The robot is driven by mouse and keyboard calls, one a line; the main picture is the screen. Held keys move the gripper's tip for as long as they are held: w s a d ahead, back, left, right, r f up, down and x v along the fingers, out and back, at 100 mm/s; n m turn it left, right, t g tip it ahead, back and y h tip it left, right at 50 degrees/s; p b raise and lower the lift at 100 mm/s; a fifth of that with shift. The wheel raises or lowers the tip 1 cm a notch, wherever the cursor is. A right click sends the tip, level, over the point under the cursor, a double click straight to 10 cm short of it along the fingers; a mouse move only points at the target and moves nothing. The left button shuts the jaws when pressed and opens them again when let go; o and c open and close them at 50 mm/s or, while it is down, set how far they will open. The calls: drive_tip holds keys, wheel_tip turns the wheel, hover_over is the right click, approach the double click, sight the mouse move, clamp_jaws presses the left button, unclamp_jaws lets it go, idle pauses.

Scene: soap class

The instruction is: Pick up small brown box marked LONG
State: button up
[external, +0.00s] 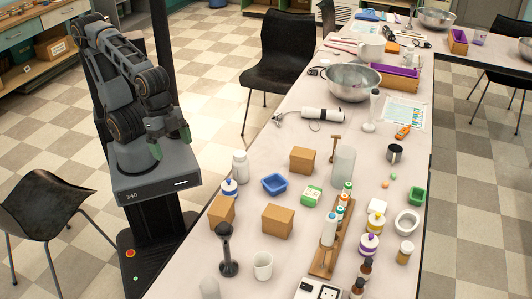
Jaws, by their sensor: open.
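Three small brown boxes stand on the long table. One (302,161) is farther back, one (221,211) is at the table's left edge, and one (277,221) is nearer the middle front. No marking can be read on any of them, so I cannot tell which is marked LONG. My gripper (171,142) has green fingertips and is open and empty. It hangs above my base, to the left of the table edge, apart from all the boxes.
A white bottle (240,166), a blue-capped jar (229,188), a blue tray (274,184) and a green-white box (311,195) stand around the boxes. A dark stand (227,251) and a white cup (262,266) are in front. A wooden rack (322,262) with bottles is to the right.

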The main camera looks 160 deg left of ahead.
drive_tip(key=s+a+f+n+t+h+b, duration=0.2)
drive_tip(key=s+a+f+n+h+b, duration=0.1)
drive_tip(key=a+f+n+b, duration=0.7)
drive_tip(key=s+a+f+n+t+h+b, duration=0.1)
drive_tip(key=s+a+f+n+h+b, duration=0.15)
drive_tip(key=a+f+n+b, duration=0.75)
drive_tip(key=w+d+r+n+t+h+b, duration=0.2)
drive_tip(key=d+r+t+h, duration=0.1)
drive_tip(key=r+t+h, duration=0.15)
drive_tip(key=b, duration=0.3)
approach(221, 206)
drive_tip(key=w+d, duration=0.2)
drive_tip(key=shift+n+g, duration=0.35)
drive_tip(key=shift+n, duration=0.05)
drive_tip(key=shift+a+f+b+x, duration=0.1)
drive_tip(key=shift+b+x, duration=0.4)
drive_tip(key=shift+x, duration=1.1)
drive_tip(key=shift+a+f+b+x, duration=0.1)
drive_tip(key=shift+b+x, duration=0.4)
drive_tip(key=shift+x, duration=1.05)
